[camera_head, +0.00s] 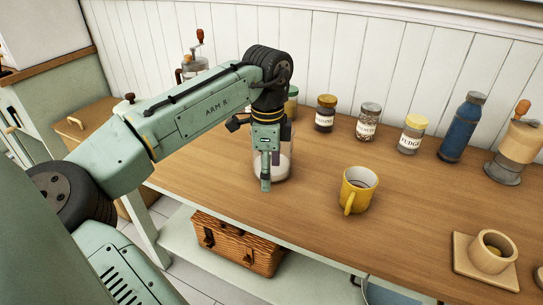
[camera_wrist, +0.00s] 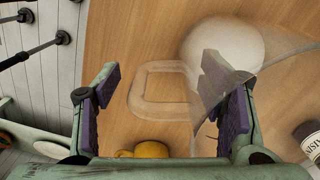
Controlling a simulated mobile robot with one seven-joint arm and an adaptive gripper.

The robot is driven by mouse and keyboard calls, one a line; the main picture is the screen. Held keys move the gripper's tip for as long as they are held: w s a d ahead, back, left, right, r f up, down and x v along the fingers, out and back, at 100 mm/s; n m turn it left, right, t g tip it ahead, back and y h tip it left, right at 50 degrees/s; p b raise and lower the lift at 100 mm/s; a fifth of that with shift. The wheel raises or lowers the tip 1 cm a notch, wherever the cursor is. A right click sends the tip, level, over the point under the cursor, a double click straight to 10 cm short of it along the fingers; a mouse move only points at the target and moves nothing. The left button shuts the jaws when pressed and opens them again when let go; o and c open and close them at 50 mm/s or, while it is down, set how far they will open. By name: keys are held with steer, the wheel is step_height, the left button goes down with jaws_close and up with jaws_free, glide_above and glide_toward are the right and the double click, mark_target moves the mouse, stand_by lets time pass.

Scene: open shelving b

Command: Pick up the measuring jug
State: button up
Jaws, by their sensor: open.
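The measuring jug (camera_head: 284,166) is clear, with white contents low inside, and stands on the wooden counter. My gripper (camera_head: 266,186) points down in front of it and hides part of it in the head view. In the wrist view the jug's clear body (camera_wrist: 232,45) is at the upper right, and its clear squarish handle (camera_wrist: 140,95) shows between the two open fingers. The gripper (camera_wrist: 160,75) holds nothing. The right finger overlaps the jug's wall in the picture; I cannot tell whether they touch.
A yellow mug (camera_head: 357,189) stands to the right of the jug. Several labelled jars (camera_head: 367,121), a blue bottle (camera_head: 462,127) and a grinder (camera_head: 516,146) line the back. A wooden holder (camera_head: 487,259) is at the right front. A wicker basket (camera_head: 238,243) sits on the lower shelf.

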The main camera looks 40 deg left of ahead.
steer(key=shift+f, duration=0.7)
steer(key=shift+c, duration=0.5)
jaws_close()
